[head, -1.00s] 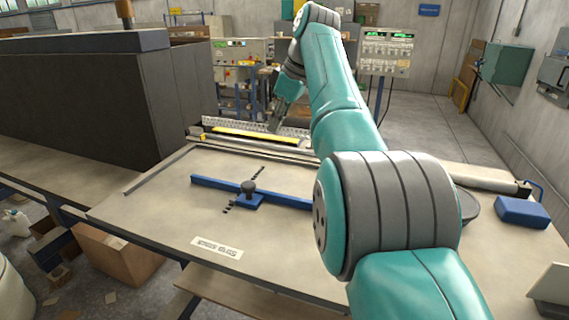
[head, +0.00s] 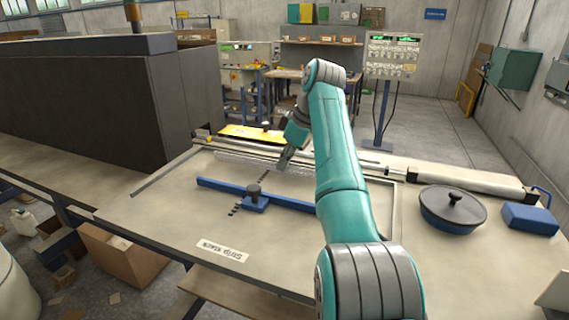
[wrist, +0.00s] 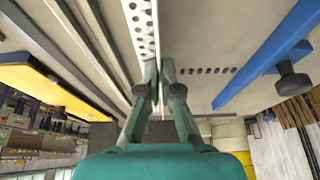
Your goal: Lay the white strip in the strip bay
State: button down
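The white strip (head: 240,162) is long, thin and perforated with holes. In the head view it lies above the grey table, between the back rails and the blue bar. My gripper (head: 284,163) is at its right end. In the wrist view, the strip (wrist: 142,28) runs up from between the fingertips of my gripper (wrist: 158,68), which are closed on it. The strip seems to stand on edge, and I cannot tell whether it touches the table. No place is clearly marked as the strip bay.
A blue bar (head: 222,185) with a black knob (head: 254,190) crosses the table. A yellow plate (head: 240,131) lies behind the rails. A lidded dark blue pan (head: 453,212) and a blue box (head: 530,219) stand at right. A printed label (head: 223,251) lies in front. The table's left front is clear.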

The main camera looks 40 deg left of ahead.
jog(key=shift+f, duration=0.3)
jog(key=shift+f, duration=0.15)
jog(key=c, duration=1.3)
grip_release()
jog(key=v, duration=1.2)
